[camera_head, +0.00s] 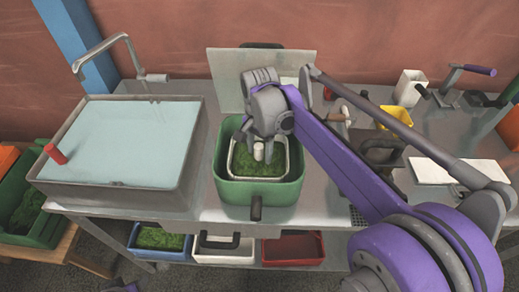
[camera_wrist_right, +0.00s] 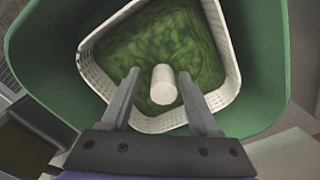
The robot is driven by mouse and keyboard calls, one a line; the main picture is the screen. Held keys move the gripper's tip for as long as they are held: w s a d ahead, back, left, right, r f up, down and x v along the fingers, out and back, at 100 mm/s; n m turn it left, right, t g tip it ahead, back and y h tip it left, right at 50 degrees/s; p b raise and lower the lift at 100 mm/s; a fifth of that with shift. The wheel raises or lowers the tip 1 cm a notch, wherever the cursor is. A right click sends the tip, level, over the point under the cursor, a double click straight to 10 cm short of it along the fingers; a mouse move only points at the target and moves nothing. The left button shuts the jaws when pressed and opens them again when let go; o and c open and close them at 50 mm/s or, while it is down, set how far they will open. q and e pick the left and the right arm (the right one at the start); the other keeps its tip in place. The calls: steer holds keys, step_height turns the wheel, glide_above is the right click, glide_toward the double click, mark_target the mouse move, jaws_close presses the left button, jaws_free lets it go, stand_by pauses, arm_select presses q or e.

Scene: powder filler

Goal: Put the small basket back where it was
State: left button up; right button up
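The small basket (camera_head: 287,160) is white and holds green leafy stuff. It sits inside a larger green container (camera_head: 262,192) on the metal counter. In the right wrist view the basket's perforated white wall (camera_wrist_right: 158,123) shows, with a white cylindrical knob (camera_wrist_right: 163,86) standing in its middle. My right gripper (camera_head: 259,149) is over the basket from above. In the right wrist view its two fingers (camera_wrist_right: 160,82) are spread on either side of the knob, with a visible gap on both sides. My left gripper is not in view.
A water-filled sink (camera_head: 130,140) with a tap is to the left. A clear panel (camera_head: 225,65) stands behind the container. A yellow container (camera_head: 396,118) and a white cup (camera_head: 409,87) are at the right. Blue, white and red bins (camera_head: 293,250) sit on the shelf below.

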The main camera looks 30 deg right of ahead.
steer(key=shift+w, duration=0.1)
step_height(320, 180, up, 12)
steer(key=p, duration=0.1)
steer(key=shift+r, duration=0.15)
stand_by(0.4)
stand_by(1.2)
